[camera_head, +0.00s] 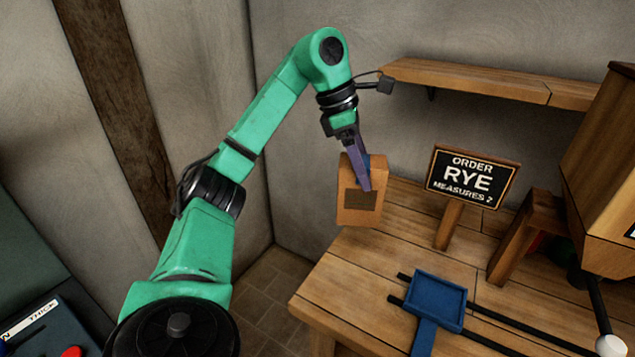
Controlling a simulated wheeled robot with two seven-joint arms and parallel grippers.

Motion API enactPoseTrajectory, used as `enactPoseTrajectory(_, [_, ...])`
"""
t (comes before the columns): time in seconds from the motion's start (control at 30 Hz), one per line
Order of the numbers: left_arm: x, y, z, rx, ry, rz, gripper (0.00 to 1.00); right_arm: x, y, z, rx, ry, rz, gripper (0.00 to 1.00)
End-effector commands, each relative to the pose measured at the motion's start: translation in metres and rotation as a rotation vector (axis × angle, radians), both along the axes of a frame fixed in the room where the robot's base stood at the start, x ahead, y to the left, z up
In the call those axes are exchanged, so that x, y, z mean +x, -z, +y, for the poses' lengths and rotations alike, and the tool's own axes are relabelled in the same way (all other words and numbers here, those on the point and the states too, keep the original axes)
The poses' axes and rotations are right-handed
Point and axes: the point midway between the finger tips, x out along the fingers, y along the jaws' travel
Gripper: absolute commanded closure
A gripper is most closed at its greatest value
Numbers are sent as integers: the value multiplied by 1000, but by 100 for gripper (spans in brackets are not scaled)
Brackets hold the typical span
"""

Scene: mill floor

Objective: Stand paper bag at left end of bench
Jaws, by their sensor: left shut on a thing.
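A brown paper bag (347,211) with a darker square label hangs upright, slightly tilted, at the back left corner of the wooden bench (345,279). My left gripper (366,180) reaches down from above and is shut on the bag near its top. The bag overlaps the bench's back left edge in the head view. I cannot tell whether its base touches the bench top. My right gripper is not in view.
An order sign reading RYE, MEASURES 2 (473,178) stands on the bench right of the bag. A blue tray (436,298) on dark rails lies in front. A wooden machine (602,175) stands at right, a shelf (480,80) above. The bench's front left is clear.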

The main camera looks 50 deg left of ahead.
Motion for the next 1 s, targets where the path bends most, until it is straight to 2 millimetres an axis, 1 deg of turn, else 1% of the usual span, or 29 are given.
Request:
enactPoseTrajectory(0.03, [0,12,-1,0,4,2,100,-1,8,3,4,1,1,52])
enactPoseTrajectory(0.07, [0,20,-2,0,4,3,100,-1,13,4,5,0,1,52])
enactPoseTrajectory(0.13, [0,42,-1,0,3,7,100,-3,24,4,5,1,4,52])
enactPoseTrajectory(0.17, [-1,51,-1,2,2,7,100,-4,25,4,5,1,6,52])
enactPoseTrajectory(0.2, [-1,65,-1,3,2,8,100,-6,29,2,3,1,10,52])
enactPoseTrajectory(0.23, [-1,74,-1,3,2,7,100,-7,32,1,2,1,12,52])
enactPoseTrajectory(0.4, [-1,129,-1,1,1,8,100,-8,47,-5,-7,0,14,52])
enactPoseTrajectory(0.5, [0,152,-2,1,2,3,100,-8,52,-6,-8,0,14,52])
enactPoseTrajectory(0.57, [0,160,-2,0,1,1,100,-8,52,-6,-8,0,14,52])
enactPoseTrajectory(0.73, [0,189,-3,0,2,3,100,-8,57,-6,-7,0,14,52])
enactPoseTrajectory(0.8, [0,197,-2,0,2,0,100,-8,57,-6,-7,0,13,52])
enactPoseTrajectory(1.0, [1,197,-2,0,2,-3,100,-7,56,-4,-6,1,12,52])
